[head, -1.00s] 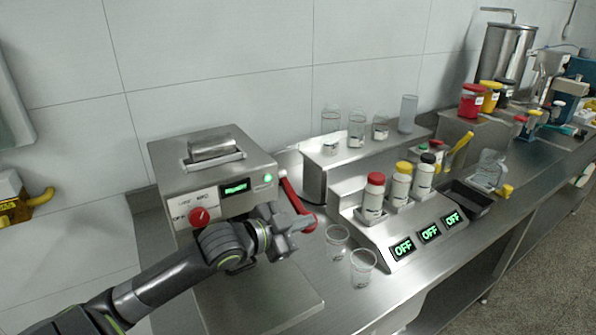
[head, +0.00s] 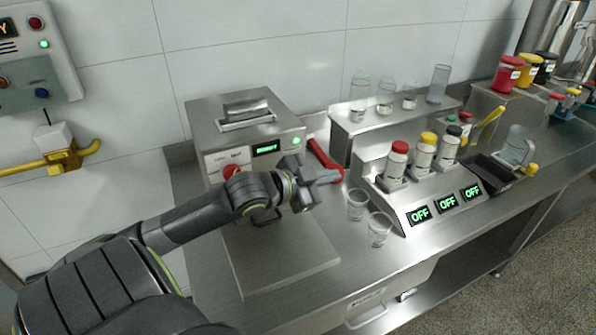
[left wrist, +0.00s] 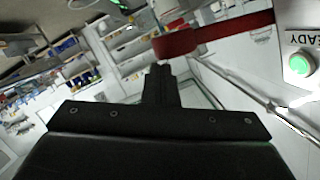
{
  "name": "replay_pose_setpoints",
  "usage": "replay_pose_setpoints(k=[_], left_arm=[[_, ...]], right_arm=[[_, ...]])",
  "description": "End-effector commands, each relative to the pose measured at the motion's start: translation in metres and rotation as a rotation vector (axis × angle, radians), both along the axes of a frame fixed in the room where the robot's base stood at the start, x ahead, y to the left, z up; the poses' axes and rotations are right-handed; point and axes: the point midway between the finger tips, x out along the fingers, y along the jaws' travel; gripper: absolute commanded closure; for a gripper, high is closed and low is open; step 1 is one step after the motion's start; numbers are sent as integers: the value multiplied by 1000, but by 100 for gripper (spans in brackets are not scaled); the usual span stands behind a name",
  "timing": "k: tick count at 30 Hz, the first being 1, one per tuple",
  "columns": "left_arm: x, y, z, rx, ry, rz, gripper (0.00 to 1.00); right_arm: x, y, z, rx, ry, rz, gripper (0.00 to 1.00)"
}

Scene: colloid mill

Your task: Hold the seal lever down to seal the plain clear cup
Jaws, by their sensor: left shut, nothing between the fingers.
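The seal lever is a red bar (head: 318,154) on the right side of the steel sealing machine (head: 190,112). It slopes down to a rounded red end. My left gripper (head: 324,181) is shut and empty, close beside the lever's lower end. In the left wrist view the shut fingers (left wrist: 160,72) point at the red lever (left wrist: 222,38), which crosses just beyond the tips; I cannot tell whether they touch. Two clear cups stand on the counter, one behind (head: 356,205) and one in front (head: 379,230). I cannot tell which is the plain one. My right gripper is out of view.
The machine's display (head: 265,149) reads READY and a green light shows beside it. A dispenser (head: 405,205) with capped bottles and OFF displays stands right of the cups. A shelf (head: 385,122) behind holds more clear vessels. A flat steel plate (head: 280,262) lies below my arm.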

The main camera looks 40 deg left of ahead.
Motion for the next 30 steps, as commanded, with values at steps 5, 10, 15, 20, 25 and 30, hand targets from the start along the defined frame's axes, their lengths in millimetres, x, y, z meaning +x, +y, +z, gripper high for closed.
replay_pose_setpoints(k=[5, 10, 15, 20, 25, 30], left_arm=[[-27, 8, 5, 8, 6, 0, 100], [-48, 13, 13, 3, 4, -1, 100], [-66, 17, 19, 0, 4, -2, 100], [-77, 20, 21, 0, 0, -2, 100], [-83, 21, 20, -1, 0, -4, 100], [-84, 21, 19, -1, -1, -6, 100]], right_arm=[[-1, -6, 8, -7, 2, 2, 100], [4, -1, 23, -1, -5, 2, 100], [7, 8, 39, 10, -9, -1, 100], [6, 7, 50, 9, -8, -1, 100], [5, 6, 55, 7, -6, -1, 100], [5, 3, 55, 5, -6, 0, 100]])
